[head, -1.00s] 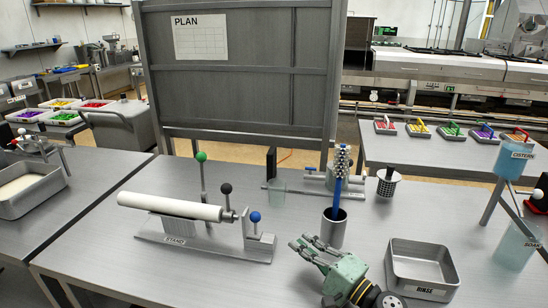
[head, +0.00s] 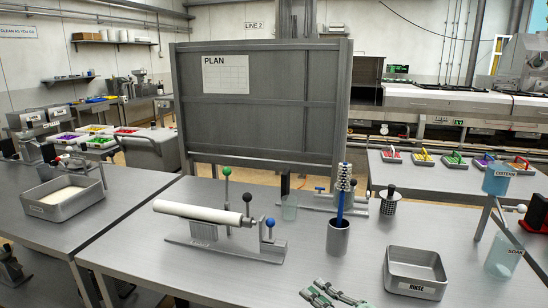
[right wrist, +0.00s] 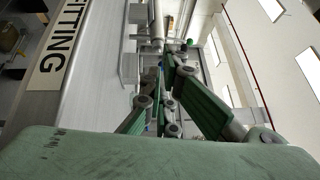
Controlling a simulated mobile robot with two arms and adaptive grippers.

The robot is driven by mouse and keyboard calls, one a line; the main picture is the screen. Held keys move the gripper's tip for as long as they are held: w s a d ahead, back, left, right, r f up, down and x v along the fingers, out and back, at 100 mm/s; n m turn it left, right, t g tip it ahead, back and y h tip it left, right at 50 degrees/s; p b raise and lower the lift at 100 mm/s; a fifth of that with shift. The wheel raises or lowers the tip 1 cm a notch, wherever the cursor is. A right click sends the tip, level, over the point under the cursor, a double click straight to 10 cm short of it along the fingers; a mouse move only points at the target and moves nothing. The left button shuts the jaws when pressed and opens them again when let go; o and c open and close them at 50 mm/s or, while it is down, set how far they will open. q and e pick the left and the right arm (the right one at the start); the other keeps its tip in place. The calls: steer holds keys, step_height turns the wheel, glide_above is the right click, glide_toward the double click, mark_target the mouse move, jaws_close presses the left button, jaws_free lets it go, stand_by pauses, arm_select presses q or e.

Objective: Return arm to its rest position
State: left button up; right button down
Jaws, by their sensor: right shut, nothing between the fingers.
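My right gripper (head: 333,295) shows at the bottom edge of the head view, over the front of the steel table (head: 330,268). Its fingers are shut with nothing between them. In the right wrist view the green finger links of this gripper (right wrist: 165,85) reach away from the camera, empty. The gripper is apart from the stand (head: 225,245) with its white roller (head: 198,211), and lies left of the rinse tray (head: 415,270). Most of the right arm is below the head picture. My left gripper is not in view.
A steel cup (head: 338,238) with a blue-handled brush (head: 342,190) stands behind the gripper. A perforated cup (head: 389,204) is farther back. Cistern and soak vessels (head: 502,255) stand at the right. A tray of pale liquid (head: 64,200) is on the left table.

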steer(key=s+a+f+n+g+h, duration=0.1)
steer(key=s+f+n+g+h, duration=0.1)
steer(key=s+f+n+g, duration=0.4)
steer(key=s+a+f+n+g+h, duration=0.2)
steer(key=s+f+n, duration=0.1)
steer(key=s+f, duration=0.55)
steer(key=s+d+f+n+g+h, duration=0.15)
steer(key=s+d+h, duration=0.25)
steer(key=s+d, duration=0.45)
steer(key=s+d+n+g+h, duration=0.15)
steer(key=s+d+h, duration=0.35)
steer(key=s, duration=0.6)
step_height(320, 180, down, 27)
steer(key=s+g, duration=0.1)
steer(key=s, duration=0.1)
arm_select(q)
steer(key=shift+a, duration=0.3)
arm_select(e)
steer(key=s+d+f+g, duration=0.1)
steer(key=s+d+f, duration=0.1)
steer(key=s+f, duration=1.3)
steer(key=shift+s+d+n, duration=0.3)
steer(key=shift+s+n, duration=0.1)
steer(key=shift+s, duration=0.3)
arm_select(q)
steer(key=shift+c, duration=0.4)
